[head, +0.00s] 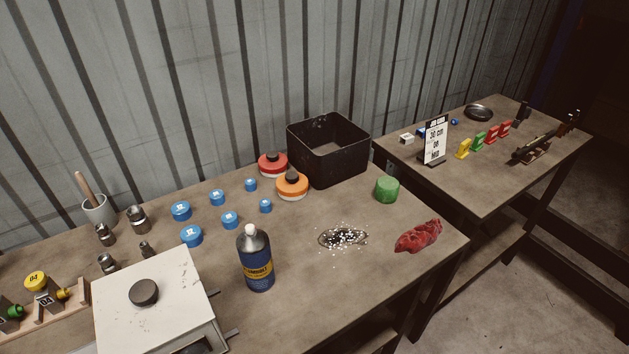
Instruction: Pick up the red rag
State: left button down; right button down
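The red rag (418,236) lies crumpled on the near workbench (330,290), close to its right edge. It is right of a dark spill dotted with white specks (343,237) and in front of a green round item (387,189). Nothing covers the rag. Neither of my grippers shows in the head view.
A blue bottle (257,262) stands upright left of the spill. A black open bin (329,150) and orange and red round containers (292,186) stand behind. A white box-shaped machine (155,305) is at front left. A second table (480,180) stands beyond a gap.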

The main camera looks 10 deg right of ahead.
aim_at(423, 235)
jog(key=z, duration=1.2)
